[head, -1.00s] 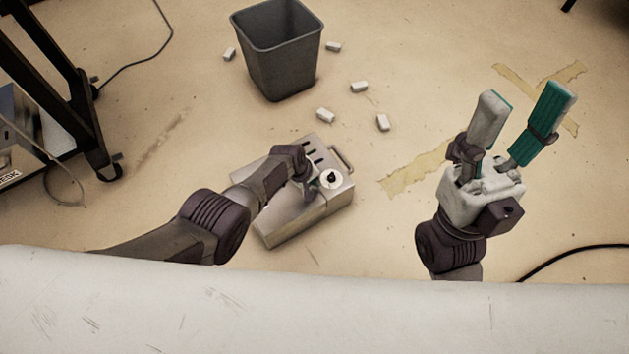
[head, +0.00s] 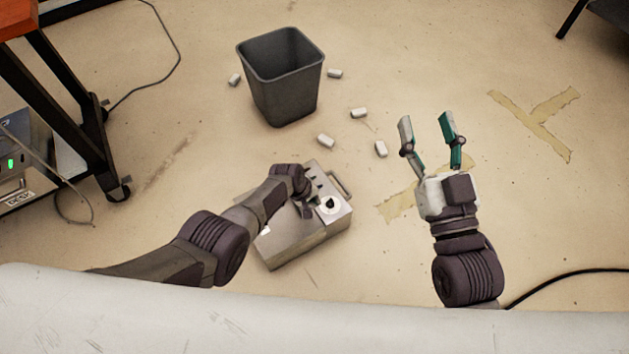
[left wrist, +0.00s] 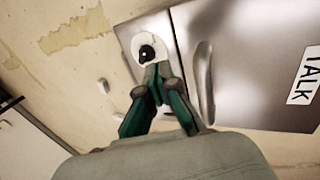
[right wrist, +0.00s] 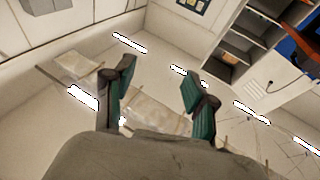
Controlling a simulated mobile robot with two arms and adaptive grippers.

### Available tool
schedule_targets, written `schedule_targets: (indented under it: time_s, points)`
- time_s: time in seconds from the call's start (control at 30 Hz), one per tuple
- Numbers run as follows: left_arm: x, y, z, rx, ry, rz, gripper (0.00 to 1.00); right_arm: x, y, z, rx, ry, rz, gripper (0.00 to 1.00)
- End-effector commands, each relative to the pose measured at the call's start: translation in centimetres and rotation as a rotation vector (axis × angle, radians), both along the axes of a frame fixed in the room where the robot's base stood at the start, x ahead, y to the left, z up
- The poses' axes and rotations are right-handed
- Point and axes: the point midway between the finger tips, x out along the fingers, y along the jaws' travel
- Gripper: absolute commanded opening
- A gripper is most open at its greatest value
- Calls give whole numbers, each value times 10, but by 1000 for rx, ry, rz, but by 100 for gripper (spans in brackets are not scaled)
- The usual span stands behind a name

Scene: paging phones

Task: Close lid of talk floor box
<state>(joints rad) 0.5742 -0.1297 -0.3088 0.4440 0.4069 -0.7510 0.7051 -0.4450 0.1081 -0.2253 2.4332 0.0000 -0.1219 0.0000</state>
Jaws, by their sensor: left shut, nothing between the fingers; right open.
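The talk floor box (head: 300,240) is a grey metal box on the floor, with dark slots, a side handle and a white disc with a black knob (head: 330,204). In the left wrist view its TALK-labelled panel (left wrist: 250,50) looks flat, with a seam beside the disc part. I cannot tell if the lid is fully down. My left gripper (head: 308,209) is over the box near the disc, its fingers shut and empty; the arm hides part of the top. In its wrist view the fingertips (left wrist: 156,72) overlap the disc's edge. My right gripper (head: 427,130) is open and empty, right of the box.
A dark bin (head: 283,85) stands beyond the box, with several small white blocks (head: 326,141) around it. A wheeled rack (head: 85,140) is at the left. Tape marks (head: 535,120) and a black cable (head: 560,277) lie on the otherwise clear floor at right.

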Motion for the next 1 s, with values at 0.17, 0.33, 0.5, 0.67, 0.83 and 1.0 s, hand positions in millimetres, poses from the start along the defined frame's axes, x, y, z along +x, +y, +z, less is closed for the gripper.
schedule_targets:
  time_s: [0.17, 0.33, 0.5, 0.67, 0.83, 1.0]
  points:
    - [0, 0, 15, 0, 0, 1, 0, 4, -5, -39, -64, 244, -15, 56]
    - [0, 0, 27, 0, 0, 0, 0, -4, -14, -80, -124, 478, -29, 56]
    - [0, 0, 39, 1, 1, 1, 0, -22, -24, -116, -178, 706, -43, 56]
    - [0, 0, 50, -1, 0, 1, 0, -47, -35, -145, -226, 911, -56, 56]
    - [0, 0, 61, -1, 1, 1, 0, -81, -47, -169, -269, 1119, -69, 56]
    - [0, 0, 75, 0, -1, 1, 0, -115, -59, -182, -308, 1307, -81, 56]
